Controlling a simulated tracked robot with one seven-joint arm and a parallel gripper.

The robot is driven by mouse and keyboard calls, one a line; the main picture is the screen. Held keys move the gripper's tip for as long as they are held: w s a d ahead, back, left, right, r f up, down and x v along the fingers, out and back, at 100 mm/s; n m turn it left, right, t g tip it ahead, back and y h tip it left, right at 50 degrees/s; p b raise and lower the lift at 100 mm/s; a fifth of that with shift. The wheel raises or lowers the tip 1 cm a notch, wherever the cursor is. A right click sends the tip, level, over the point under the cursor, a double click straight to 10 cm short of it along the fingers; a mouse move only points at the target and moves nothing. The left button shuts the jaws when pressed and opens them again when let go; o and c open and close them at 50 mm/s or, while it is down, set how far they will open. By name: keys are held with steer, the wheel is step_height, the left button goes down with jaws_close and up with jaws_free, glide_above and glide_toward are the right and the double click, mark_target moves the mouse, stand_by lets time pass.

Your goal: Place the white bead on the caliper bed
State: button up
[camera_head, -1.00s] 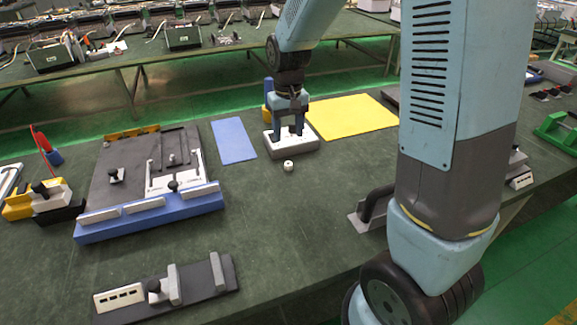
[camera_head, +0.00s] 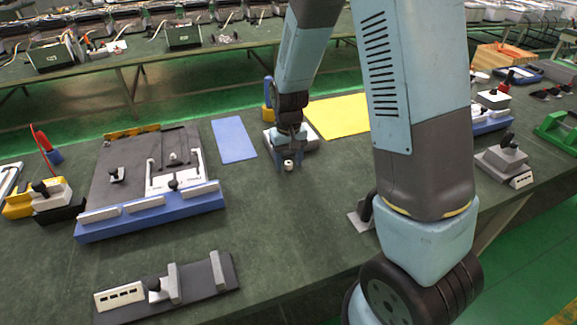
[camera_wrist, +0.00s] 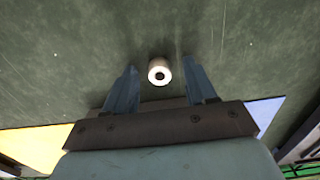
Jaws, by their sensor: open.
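The white bead (camera_head: 288,164) is a small white cylinder with a dark hole, on the green table between the blue and yellow mats. My gripper (camera_head: 288,166) is open and low at the bead. In the wrist view the bead (camera_wrist: 159,70) lies between the lines of the two blue fingers (camera_wrist: 160,80), near their tips, with a gap on each side. I cannot tell whether the fingers touch the table. A dark caliper-like fixture (camera_head: 130,185) with a white scale piece (camera_head: 172,180) and a blue front bar stands at left; I cannot tell for sure that it is the caliper bed.
A white block (camera_head: 308,141) is just behind my gripper. A blue mat (camera_head: 233,140) and yellow mat (camera_head: 338,115) lie to either side. A grey fixture (camera_head: 170,287) stands at the front left. The table's middle (camera_head: 270,220) is clear.

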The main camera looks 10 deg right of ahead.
steer(key=shift+c, duration=0.4)
jaws_close()
